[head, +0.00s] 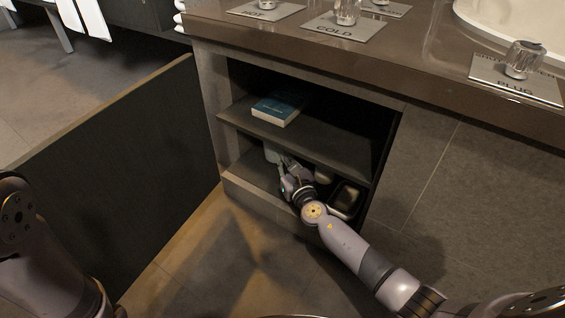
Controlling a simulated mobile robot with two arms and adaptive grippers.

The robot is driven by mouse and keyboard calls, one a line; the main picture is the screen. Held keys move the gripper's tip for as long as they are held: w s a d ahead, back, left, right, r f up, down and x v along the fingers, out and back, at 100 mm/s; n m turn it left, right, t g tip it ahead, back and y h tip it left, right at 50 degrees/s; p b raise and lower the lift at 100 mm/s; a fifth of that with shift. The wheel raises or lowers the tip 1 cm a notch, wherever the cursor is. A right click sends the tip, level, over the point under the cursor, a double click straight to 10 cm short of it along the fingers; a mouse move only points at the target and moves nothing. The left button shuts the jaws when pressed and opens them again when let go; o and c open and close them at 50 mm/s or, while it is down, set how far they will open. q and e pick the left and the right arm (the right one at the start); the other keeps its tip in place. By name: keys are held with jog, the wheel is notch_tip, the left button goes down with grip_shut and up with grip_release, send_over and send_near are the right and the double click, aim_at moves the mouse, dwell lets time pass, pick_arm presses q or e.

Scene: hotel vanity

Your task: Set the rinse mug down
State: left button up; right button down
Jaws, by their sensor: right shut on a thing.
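My right gripper (284,168) reaches into the lower compartment of the open vanity cabinet. It is shut on the rinse mug (271,153), a small pale grey shape at its fingertips near the left side of the compartment. The gripper and the shelf above hide much of the mug, so I cannot tell whether its base touches the compartment floor. My left gripper is out of view; only part of my left arm shows at the lower left.
A blue book (278,108) lies on the upper shelf (310,139). A dark container with a pale rim (344,199) and a pale rounded thing (323,175) sit right of my gripper. The cabinet door (120,170) stands open at left. Labelled plates lie on the counter (420,62).

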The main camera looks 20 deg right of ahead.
jog(key=shift+r, duration=0.1)
jog(key=c, duration=2.2)
grip_release()
jog(key=o, duration=0.5)
jog(key=shift+s, duration=0.15)
jog(key=s+p, duration=0.1)
jog(key=s, duration=0.2)
jog(key=s+p, duration=0.1)
jog(key=s, duration=0.3)
jog(key=s+p, duration=0.2)
jog(key=s, duration=0.1)
jog(key=shift+s+d, duration=0.35)
jog(key=shift+s, duration=0.55)
